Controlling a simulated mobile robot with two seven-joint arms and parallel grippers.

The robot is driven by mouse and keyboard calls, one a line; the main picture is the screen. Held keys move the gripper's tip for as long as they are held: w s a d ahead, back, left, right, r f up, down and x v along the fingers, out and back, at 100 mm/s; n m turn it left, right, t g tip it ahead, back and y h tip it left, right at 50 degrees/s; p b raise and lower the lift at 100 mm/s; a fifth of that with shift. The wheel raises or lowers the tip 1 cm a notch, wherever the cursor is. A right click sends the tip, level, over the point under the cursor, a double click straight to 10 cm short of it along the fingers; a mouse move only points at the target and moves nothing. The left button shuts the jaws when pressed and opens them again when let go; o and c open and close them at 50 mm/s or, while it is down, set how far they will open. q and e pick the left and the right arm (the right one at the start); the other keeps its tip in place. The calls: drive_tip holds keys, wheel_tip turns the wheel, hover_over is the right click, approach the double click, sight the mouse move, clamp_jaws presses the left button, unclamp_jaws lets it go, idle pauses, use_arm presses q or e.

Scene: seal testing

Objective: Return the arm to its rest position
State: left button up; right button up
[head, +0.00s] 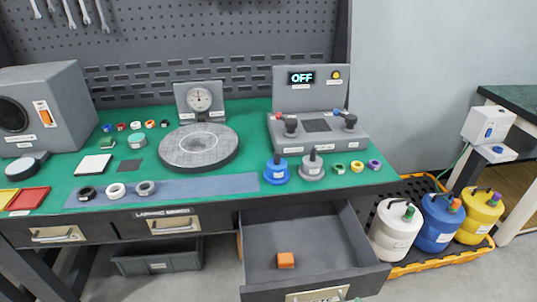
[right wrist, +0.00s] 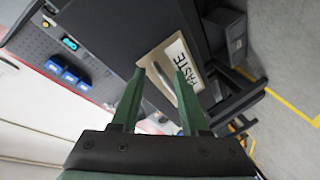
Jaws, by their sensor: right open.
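My right gripper (right wrist: 159,72) is open in the right wrist view, its two green fingers apart. Between and beyond the fingertips are the bar handle (right wrist: 165,82) and the label reading "WASTE" (right wrist: 178,62) on a drawer front. I cannot tell whether the fingers touch the handle; nothing shows gripped. In the head view the drawer (head: 300,236) stands pulled open below the bench, with an orange block (head: 286,261) inside. A small greenish tip shows at the bottom edge by its front, perhaps my right gripper. My left gripper is in neither view.
The green-topped bench (head: 255,117) holds a round plate (head: 199,147), a gauge (head: 199,98), a grey "OFF" unit (head: 318,131) and several rings. White, blue and yellow canisters (head: 437,222) stand in an orange-edged tray right of the drawer. A grey bin (head: 157,258) sits below.

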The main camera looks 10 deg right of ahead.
drive_tip(key=s+a+f+m+g+h, duration=0.1)
drive_tip(key=s+a+f+m+g, duration=0.15)
drive_tip(key=a+m, duration=0.3)
drive_tip(key=s+a+f+m+g+h, duration=0.1)
drive_tip(key=s+a+f+m+g, duration=0.15)
drive_tip(key=a+m, duration=0.3)
use_arm(q)
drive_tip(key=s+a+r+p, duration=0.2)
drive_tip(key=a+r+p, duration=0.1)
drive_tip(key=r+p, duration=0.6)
drive_tip(key=p, duration=0.3)
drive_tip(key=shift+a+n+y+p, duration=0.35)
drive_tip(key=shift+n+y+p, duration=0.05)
use_arm(e)
drive_tip(key=d+r+m+h, duration=0.1)
drive_tip(key=d+r, duration=0.3)
drive_tip(key=r, duration=0.5)
drive_tip(key=shift+s+r, duration=0.2)
drive_tip(key=shift+s, duration=0.25)
